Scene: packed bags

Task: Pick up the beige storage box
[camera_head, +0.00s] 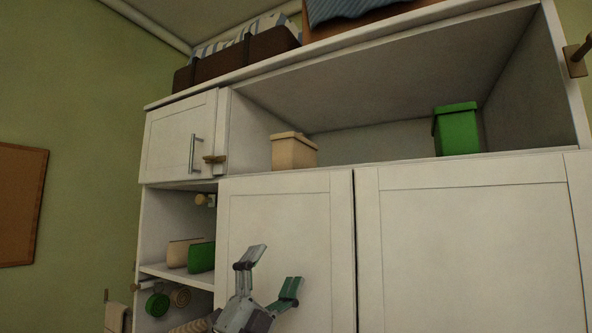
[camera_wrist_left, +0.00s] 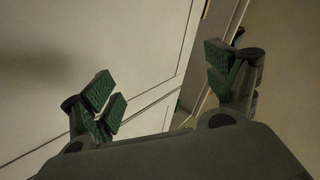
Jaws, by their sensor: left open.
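The beige storage box (camera_head: 293,151) with a lid stands upright on the upper open shelf of the white cabinet, near the left end of that shelf. My left gripper (camera_head: 270,271) is open and empty in front of the white cabinet door, below the box and apart from it. The beige box does not show in the left wrist view. My right gripper is in neither view.
A green lidded box (camera_head: 456,130) stands on the same shelf to the right. The shelf between the boxes is clear. Beige (camera_head: 178,252) and green (camera_head: 201,257) items sit in the lower left cubby. A closed small door (camera_head: 178,135) has a handle. Bags lie on top.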

